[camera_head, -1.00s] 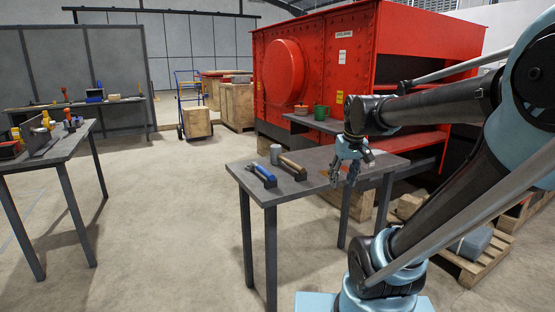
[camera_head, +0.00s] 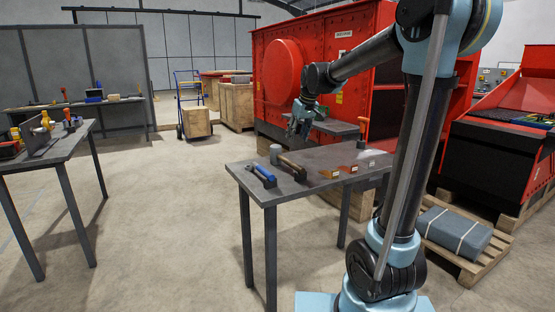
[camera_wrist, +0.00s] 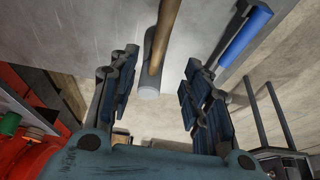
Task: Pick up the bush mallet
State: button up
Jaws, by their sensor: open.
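The bush mallet has a grey cylindrical head (camera_head: 276,153) and a brown wooden handle (camera_head: 291,164). It rests on the near left part of the grey table (camera_head: 330,160), handle pointing toward the near right. My gripper (camera_head: 298,129) is open and empty, above and a little beyond the mallet, apart from it. In the wrist view, the mallet's grey head (camera_wrist: 148,92) and brown handle (camera_wrist: 166,30) appear in the gap between my spread fingers (camera_wrist: 155,88). The handle's far end runs out of that view.
A blue-handled tool (camera_head: 262,174) lies left of the mallet; its blue handle also shows in the wrist view (camera_wrist: 246,36). Small orange-and-brown pieces (camera_head: 346,169) and a red-topped item (camera_head: 362,128) are farther right. The red machine (camera_head: 300,50) stands behind the table.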

aim_at(289, 164)
jog(key=x, duration=1.6)
jog(key=shift+s+f, duration=0.1)
jog(key=shift+f, duration=0.05)
grip_shut()
